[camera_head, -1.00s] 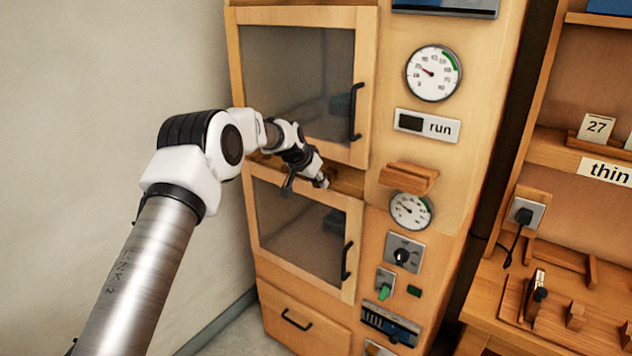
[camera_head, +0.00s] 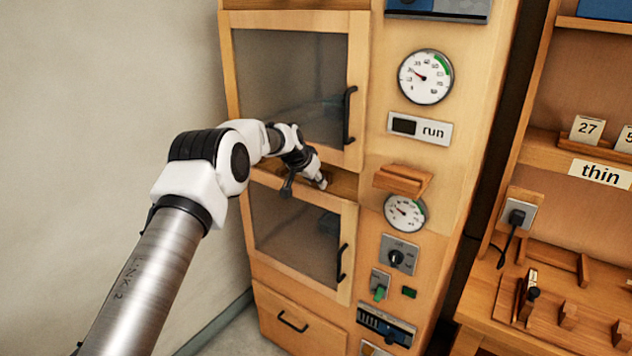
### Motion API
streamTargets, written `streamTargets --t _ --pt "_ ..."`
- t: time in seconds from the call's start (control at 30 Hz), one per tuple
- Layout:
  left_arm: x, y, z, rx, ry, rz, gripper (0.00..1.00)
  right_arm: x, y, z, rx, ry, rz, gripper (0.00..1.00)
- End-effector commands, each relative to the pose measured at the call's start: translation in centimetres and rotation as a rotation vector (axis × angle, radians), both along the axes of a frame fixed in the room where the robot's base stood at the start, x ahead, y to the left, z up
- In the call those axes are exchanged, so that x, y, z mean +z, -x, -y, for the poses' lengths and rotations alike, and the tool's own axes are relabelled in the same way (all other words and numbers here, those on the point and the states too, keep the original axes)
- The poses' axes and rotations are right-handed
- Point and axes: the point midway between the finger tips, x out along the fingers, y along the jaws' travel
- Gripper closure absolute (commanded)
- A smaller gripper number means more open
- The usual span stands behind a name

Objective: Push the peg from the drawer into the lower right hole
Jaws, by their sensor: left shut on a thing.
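My left gripper (camera_head: 307,180) is at the wooden strip (camera_head: 342,183) between the cabinet's upper and lower glazed doors. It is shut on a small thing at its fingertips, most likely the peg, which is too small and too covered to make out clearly. The holes are not clearly visible; the gripper and forearm cover part of the strip. The drawer (camera_head: 295,322) with a dark handle at the cabinet's bottom left looks closed. My right gripper is not in view.
The upper door (camera_head: 357,90) and lower door (camera_head: 346,255) are shut, with protruding black handles. A wooden ledge (camera_head: 402,178) juts out right of the gripper, above a gauge (camera_head: 405,213). A workbench (camera_head: 490,290) stands at the right. A bare wall (camera_head: 90,100) fills the left.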

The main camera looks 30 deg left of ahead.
Motion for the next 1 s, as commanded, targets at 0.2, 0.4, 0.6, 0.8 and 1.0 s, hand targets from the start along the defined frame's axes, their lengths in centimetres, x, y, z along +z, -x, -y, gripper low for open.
streamTargets --t 0.2,0.4,0.6,0.8,1.0 --pt "0.0 0.0 0.0 0.0 0.0 0.0 0.49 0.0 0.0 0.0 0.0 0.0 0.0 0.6" --pt "0.1 0.0 0.0 0.0 0.0 0.0 0.49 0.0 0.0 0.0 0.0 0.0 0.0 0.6" --pt "2.2 1.5 -0.2 0.001 0.001 0.002 0.49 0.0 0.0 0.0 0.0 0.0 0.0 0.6" --pt "6.3 4.6 -0.4 0.0 0.002 0.004 0.49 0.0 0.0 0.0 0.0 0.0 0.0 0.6" --pt "9.1 6.8 -0.6 0.0 0.0 0.002 0.49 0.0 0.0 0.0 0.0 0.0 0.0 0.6"
